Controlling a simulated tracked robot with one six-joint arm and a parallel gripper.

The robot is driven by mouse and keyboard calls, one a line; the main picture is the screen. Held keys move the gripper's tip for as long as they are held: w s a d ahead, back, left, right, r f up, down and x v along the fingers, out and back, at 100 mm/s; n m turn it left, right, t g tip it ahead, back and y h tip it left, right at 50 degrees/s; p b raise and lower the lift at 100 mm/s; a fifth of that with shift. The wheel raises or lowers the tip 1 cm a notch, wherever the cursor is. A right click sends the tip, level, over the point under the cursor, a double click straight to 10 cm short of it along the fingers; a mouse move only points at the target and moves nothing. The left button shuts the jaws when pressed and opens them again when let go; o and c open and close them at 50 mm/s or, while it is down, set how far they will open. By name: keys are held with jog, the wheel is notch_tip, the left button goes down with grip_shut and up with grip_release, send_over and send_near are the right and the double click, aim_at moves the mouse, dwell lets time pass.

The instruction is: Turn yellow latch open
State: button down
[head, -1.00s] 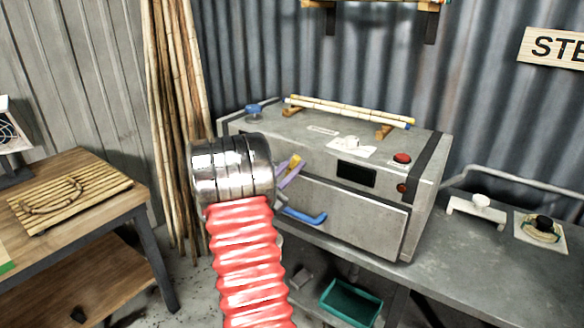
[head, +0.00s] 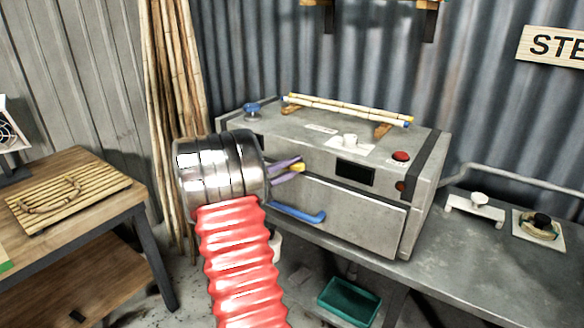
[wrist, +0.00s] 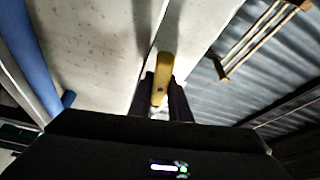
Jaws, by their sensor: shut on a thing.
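The yellow latch (head: 299,167) is on the front of the grey steam box (head: 350,205), near the top left of its door. It now points roughly sideways to the right, close to level. My gripper (head: 291,169) has purple fingers and is shut on the latch. In the wrist view the latch (wrist: 161,78) stands between the two dark fingertips (wrist: 163,98). My arm hides the left part of the box front.
A blue door handle (head: 298,212) sits just below my gripper. Bamboo rods (head: 345,110) lie on top of the box. A teal bin (head: 349,301) is underneath. A wooden table (head: 75,200) stands at the left.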

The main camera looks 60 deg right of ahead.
jog(key=shift+f+m+y, duration=0.15)
jog(key=shift+m+y, duration=0.35)
jog(key=shift+m, duration=0.8)
jog(key=shift+f, duration=0.1)
jog(key=c, duration=1.6)
grip_release()
jog(key=shift+c, duration=0.2)
jog(key=shift+a+f, duration=0.1)
